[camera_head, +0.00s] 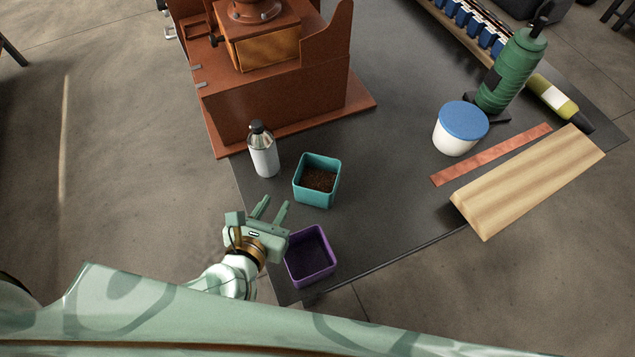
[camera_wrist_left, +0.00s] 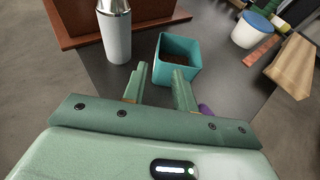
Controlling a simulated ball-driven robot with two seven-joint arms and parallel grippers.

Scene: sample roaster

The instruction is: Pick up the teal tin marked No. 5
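The teal tin (camera_head: 317,181) stands upright on the dark table and holds brown grounds or beans. No number on it can be read. It also shows in the left wrist view (camera_wrist_left: 177,57), just beyond the fingers. My left gripper (camera_head: 272,207) is open and empty, in front of the tin and to its left in the head view. In the left wrist view its two fingers (camera_wrist_left: 160,80) are spread apart, with the tin ahead and slightly right. My right gripper is not in view.
A silver bottle (camera_head: 263,150) with a black cap stands left of the tin. A purple tin (camera_head: 310,256) is near the front edge. A brown wooden stand (camera_head: 280,105) is behind.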

